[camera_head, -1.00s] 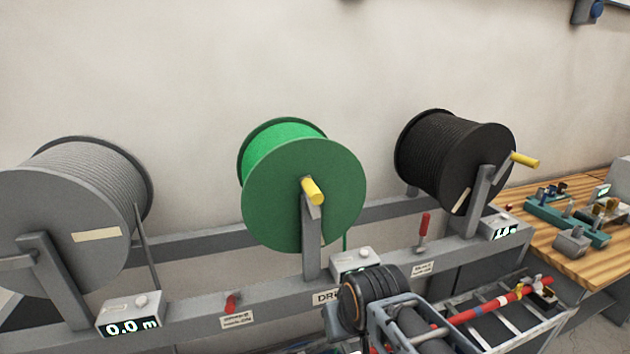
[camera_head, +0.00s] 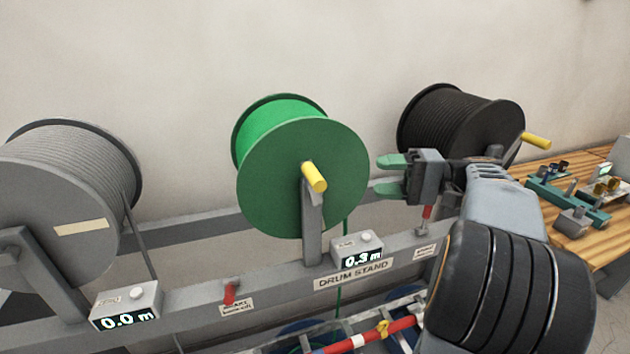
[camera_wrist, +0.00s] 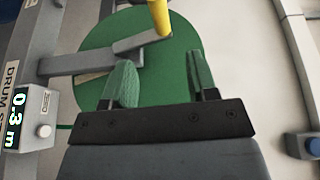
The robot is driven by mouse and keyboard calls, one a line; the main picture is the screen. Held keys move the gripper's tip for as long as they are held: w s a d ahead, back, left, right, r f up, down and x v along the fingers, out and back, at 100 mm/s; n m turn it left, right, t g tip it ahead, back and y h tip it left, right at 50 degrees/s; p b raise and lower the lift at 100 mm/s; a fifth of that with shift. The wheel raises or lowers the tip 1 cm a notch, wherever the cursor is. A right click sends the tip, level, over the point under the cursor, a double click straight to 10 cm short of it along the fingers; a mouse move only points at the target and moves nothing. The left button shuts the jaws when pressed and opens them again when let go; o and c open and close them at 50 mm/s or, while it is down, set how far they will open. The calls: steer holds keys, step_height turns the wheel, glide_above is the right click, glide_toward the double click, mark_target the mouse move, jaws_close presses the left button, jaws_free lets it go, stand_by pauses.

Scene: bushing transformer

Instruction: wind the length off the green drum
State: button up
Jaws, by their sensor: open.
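The green drum (camera_head: 303,195) sits on the drum stand, with green line wound on it and a strand (camera_head: 346,226) hanging down behind the meter. Its crank has a yellow handle (camera_head: 314,176) in front of the flange. The meter box (camera_head: 358,250) below reads 0.3 m. My gripper (camera_head: 388,175) is to the right of the drum, open and empty, with green-tipped fingers pointing left toward the crank. In the wrist view the fingers (camera_wrist: 160,80) are spread before the green flange (camera_wrist: 150,60), and the yellow handle (camera_wrist: 160,16) is beyond them at the top.
A grey drum (camera_head: 60,210) stands left, with a meter (camera_head: 128,305) reading 0.0 m. A black drum (camera_head: 455,130) with a yellow handle stands right, partly behind my arm. Red levers (camera_head: 230,291) stand on the rail. A wooden bench (camera_head: 600,236) is at far right.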

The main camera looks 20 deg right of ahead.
mark_target(315, 178)
steer(key=b+x, duration=0.4)
steer(key=x, duration=0.8)
steer(key=shift+a+b, duration=0.2)
steer(key=shift+b, duration=0.1)
steer(key=shift+w+a, duration=0.2)
steer(key=shift+a, duration=0.4)
steer(key=shift+c, duration=0.3)
jaws_close()
